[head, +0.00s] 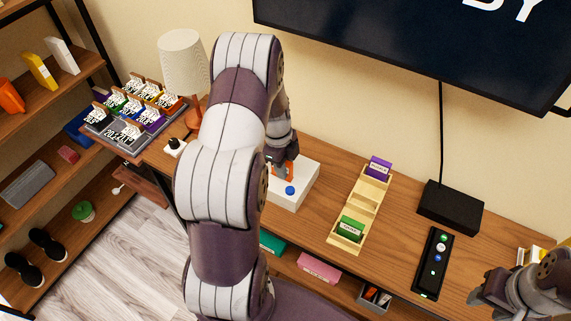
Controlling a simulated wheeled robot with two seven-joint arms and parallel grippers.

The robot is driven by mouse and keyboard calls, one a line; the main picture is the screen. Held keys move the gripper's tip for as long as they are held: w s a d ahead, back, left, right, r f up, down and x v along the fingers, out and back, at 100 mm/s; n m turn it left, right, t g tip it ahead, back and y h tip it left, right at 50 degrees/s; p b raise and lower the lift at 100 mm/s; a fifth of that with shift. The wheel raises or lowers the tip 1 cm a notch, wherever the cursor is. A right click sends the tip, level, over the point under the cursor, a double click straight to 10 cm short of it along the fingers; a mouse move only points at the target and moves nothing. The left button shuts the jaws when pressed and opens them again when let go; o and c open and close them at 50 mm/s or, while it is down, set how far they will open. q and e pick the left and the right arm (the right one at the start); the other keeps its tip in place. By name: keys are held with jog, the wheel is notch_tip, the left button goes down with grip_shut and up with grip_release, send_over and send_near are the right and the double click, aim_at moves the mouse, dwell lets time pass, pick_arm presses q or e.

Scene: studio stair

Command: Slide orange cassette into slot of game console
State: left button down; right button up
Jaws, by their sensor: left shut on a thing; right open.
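The game console (300,192) is a white box with a blue button on top. It sits on the wooden desk, just right of my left arm. My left gripper (281,164) is over the console's back left part and is shut on the orange cassette (289,170). Only a small orange patch of the cassette shows. My arm hides the console's left side, and I cannot see the slot or tell whether the cassette is in it. My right gripper (488,291) is open and empty at the lower right, away from the console.
A wooden rack (346,217) holds a purple cassette (379,167) and a green cassette (351,228). A black box (450,208) and a black panel with buttons (432,264) are to the right. A lamp (183,62) stands behind my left arm. The desk between console and rack is clear.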

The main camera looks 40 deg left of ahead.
pick_arm(q)
jog(key=shift+f+b, duration=0.25)
jog(key=shift+b, duration=0.05)
dwell(0.5)
jog(key=c, duration=0.9)
grip_release()
jog(key=r, duration=0.4)
jog(key=a+r+b, duration=0.1)
jog(key=r, duration=0.6)
jog(key=shift+a+r, duration=0.2)
jog(key=shift+r, duration=0.1)
jog(key=shift+a+r, duration=0.1)
jog(key=shift+r, duration=0.45)
